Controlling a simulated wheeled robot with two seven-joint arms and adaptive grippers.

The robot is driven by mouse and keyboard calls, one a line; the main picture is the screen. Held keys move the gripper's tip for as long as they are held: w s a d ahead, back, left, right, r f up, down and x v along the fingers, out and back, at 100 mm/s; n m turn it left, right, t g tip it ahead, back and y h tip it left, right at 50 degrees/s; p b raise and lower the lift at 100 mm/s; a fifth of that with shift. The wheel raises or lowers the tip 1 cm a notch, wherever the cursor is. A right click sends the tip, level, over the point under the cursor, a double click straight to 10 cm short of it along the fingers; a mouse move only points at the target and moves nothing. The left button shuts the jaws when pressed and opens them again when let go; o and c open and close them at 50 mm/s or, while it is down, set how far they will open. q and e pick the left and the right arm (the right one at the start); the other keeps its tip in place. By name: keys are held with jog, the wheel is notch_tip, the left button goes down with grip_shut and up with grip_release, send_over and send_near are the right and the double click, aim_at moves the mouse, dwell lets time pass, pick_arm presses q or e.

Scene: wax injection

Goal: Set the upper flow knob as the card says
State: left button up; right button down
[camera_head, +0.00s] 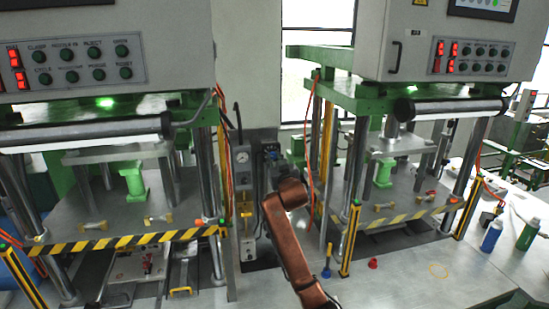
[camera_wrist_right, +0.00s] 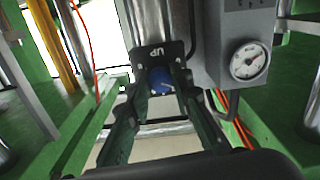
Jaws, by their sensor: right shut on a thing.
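In the right wrist view, a blue knob (camera_wrist_right: 160,80) sits below a dark plate (camera_wrist_right: 160,50) whose letters seem to read UP. My right gripper (camera_wrist_right: 161,86) is shut on this blue knob, with one dark finger on each side. The fingers partly cover the knob, and I cannot read its setting. In the head view, my brown right arm (camera_head: 290,235) reaches up to the narrow column between the two presses. I cannot make out the card. My left gripper is not in view.
A round gauge (camera_wrist_right: 249,61) is right of the knob, on a grey housing. A press stands on each side, with striped bars (camera_head: 130,241) across the front.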

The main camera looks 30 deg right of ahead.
jog(key=m, duration=0.1)
jog(key=m+p, duration=0.1)
jog(key=m, duration=0.2)
jog(key=shift+a+r+m+p, duration=0.1)
jog(key=shift+r+m+p, duration=0.15)
jog(key=shift+m+p, duration=0.15)
jog(key=m+p, duration=0.2)
jog(key=m, duration=0.2)
jog(key=shift+r+m, duration=0.1)
jog(key=shift+m, duration=0.2)
jog(key=m+p, duration=0.3)
jog(key=m, duration=0.1)
jog(key=shift+a+r, duration=0.1)
jog(key=shift+m+p, duration=1.95)
jog(key=shift+m, duration=0.45)
jog(key=c, duration=2.1)
grip_release()
jog(key=o, duration=0.4)
jog(key=shift+w+f, duration=0.1)
jog(key=shift+f, duration=0.15)
